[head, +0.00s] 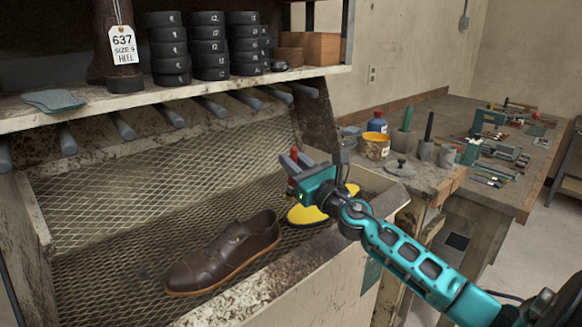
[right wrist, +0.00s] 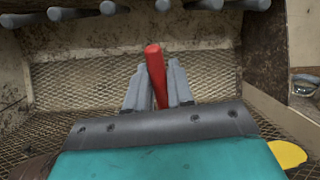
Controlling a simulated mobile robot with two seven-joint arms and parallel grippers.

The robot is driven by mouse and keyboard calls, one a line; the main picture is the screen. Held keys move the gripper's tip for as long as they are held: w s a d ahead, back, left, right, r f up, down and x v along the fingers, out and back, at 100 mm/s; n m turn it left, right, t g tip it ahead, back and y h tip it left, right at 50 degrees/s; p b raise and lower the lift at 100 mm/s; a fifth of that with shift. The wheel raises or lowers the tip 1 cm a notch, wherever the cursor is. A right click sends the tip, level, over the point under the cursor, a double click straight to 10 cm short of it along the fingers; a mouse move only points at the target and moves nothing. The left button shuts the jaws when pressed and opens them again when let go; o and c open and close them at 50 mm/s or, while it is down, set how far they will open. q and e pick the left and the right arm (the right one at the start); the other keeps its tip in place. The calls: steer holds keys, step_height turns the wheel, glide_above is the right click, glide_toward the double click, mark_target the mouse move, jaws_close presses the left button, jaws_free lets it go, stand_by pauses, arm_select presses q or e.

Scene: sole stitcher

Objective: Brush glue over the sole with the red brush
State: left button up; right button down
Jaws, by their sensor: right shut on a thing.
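My right gripper (head: 291,164) is shut on the red brush (head: 292,186) and holds it above the mesh bench. In the right wrist view the red brush (right wrist: 156,75) stands between the grey fingers, slightly tilted; its bristles are hidden. A bright yellow surface, which looks like the sole (head: 308,215), lies on the mesh just below and right of the brush, partly covered by my gripper. Part of the sole also shows at lower right in the right wrist view (right wrist: 288,154). Whether the brush touches it cannot be told. My left gripper is not in view.
A brown leather shoe (head: 224,255) sits on the mesh left of the sole. The bench's front wall (head: 262,283) rises close by. A shelf (head: 150,97) with pegs overhangs the back. A yellow-stained pot (head: 376,146) stands on the side table among tools.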

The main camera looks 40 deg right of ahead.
steer(key=shift+r, duration=0.5)
steer(key=shift+r, duration=2.95)
